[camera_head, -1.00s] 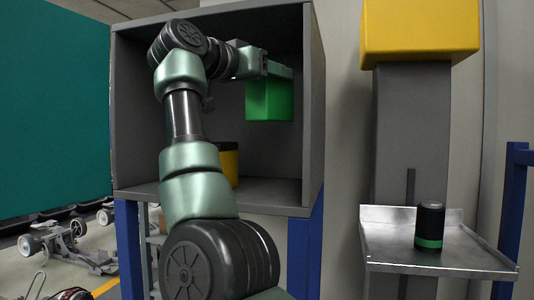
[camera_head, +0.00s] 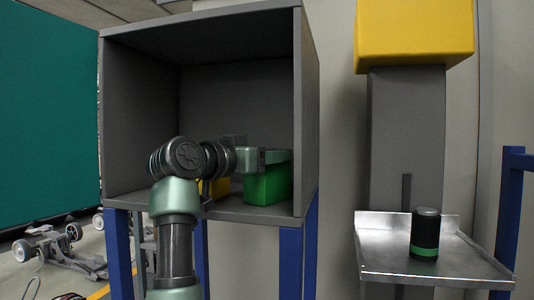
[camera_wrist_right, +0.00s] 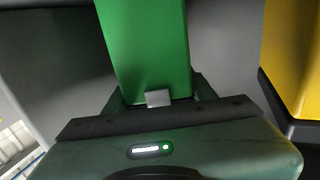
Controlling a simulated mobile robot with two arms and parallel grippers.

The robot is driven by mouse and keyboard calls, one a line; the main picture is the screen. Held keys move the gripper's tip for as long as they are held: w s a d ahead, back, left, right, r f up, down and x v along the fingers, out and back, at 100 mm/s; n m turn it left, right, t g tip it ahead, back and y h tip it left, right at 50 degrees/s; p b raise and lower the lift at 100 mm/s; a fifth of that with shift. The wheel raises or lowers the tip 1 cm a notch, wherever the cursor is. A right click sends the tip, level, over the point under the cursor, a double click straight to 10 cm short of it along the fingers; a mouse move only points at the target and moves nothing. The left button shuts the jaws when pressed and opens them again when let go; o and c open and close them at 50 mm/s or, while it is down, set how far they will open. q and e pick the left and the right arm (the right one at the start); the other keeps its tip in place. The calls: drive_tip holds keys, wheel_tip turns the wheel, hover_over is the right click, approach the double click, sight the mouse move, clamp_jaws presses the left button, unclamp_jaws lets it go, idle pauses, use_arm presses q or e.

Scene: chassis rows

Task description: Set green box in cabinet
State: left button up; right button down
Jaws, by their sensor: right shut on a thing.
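The green box (camera_head: 268,185) is inside the open grey cabinet (camera_head: 309,120), toward its right wall. Its lower edge is at or just above the cabinet floor; I cannot tell if it touches. My right gripper (camera_head: 265,157) is shut on the upper part of the box and reaches into the cabinet from the front. In the right wrist view the green box (camera_wrist_right: 147,50) fills the space between the fingers (camera_wrist_right: 158,97). My left gripper is not in view.
A yellow container with a dark base (camera_wrist_right: 292,60) stands in the cabinet left of the box, partly hidden by my arm. A metal shelf (camera_head: 385,258) with a dark green-banded can (camera_head: 425,235) is at right. A yellow block (camera_head: 415,30) tops a grey column.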

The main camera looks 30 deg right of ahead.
drive_tip(key=shift+s+a+r, duration=0.1)
drive_tip(key=shift+a, duration=0.1)
drive_tip(key=c, duration=0.5)
unclamp_jaws()
